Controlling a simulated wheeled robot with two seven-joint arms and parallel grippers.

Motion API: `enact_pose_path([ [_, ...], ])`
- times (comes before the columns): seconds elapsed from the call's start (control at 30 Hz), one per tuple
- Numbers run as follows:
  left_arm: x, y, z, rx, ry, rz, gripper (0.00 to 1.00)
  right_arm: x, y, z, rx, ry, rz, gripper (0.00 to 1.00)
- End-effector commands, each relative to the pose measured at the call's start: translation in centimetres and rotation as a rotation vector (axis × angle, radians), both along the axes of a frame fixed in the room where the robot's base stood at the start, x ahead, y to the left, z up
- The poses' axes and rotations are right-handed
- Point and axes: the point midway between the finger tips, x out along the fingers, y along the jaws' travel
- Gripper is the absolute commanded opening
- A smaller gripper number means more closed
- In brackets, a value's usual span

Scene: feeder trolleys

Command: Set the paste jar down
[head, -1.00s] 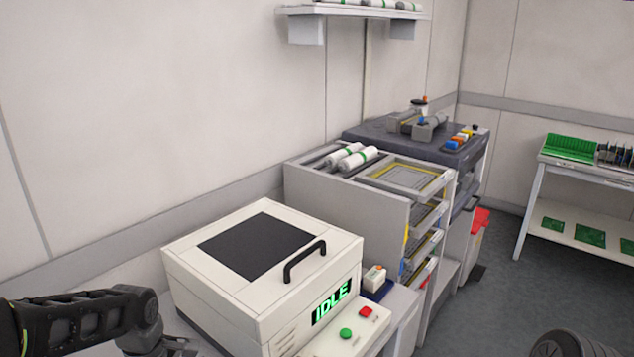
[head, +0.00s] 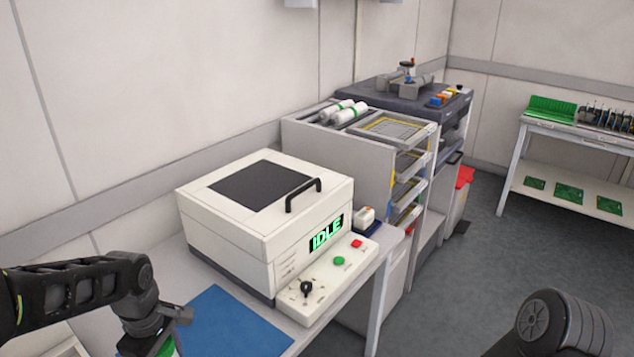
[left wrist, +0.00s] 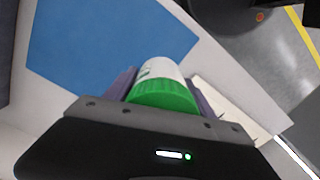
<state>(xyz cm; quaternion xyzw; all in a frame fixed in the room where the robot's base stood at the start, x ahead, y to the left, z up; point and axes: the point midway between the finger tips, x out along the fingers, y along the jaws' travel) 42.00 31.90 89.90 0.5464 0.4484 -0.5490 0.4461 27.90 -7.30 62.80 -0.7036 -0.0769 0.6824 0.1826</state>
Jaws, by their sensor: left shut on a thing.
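The paste jar (left wrist: 160,86) is white with a green ribbed lid and sits between the fingers of my left gripper (left wrist: 163,92) in the left wrist view. That gripper is shut on it. In the head view my left gripper (head: 160,340) is at the bottom left, and only a bit of the green lid (head: 167,349) shows below it. A blue mat (head: 235,325) lies on the table just right of the gripper. The mat also shows in the left wrist view (left wrist: 110,40), beyond and left of the jar. My right gripper is not in view.
A white machine (head: 262,215) reading IDLE, with a control panel (head: 325,280), stands behind the mat. A small white-and-orange item (head: 365,217) sits beside it. A grey rack (head: 340,150) with rolls and drawers stands farther back. The visible mat surface is bare.

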Motion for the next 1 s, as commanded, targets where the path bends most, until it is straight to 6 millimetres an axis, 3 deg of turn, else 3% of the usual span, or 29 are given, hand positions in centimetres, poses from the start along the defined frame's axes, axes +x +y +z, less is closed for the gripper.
enact_pose_path([
  [0.27, 0.5, 0.4, 0.6, 0.006, -0.002, -0.198, 0.00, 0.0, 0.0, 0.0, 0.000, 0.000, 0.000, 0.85],
  [0.57, 2.6, 0.3, 1.5, 0.011, -0.005, -0.545, 0.00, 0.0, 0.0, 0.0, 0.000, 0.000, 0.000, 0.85],
  [0.77, 5.0, -1.2, 1.8, 0.011, -0.006, -0.832, 0.00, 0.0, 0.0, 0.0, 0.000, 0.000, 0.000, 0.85],
  [1.0, 8.5, -5.1, 2.0, 0.009, -0.009, -1.173, 0.00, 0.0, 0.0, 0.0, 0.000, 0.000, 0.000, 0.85],
])
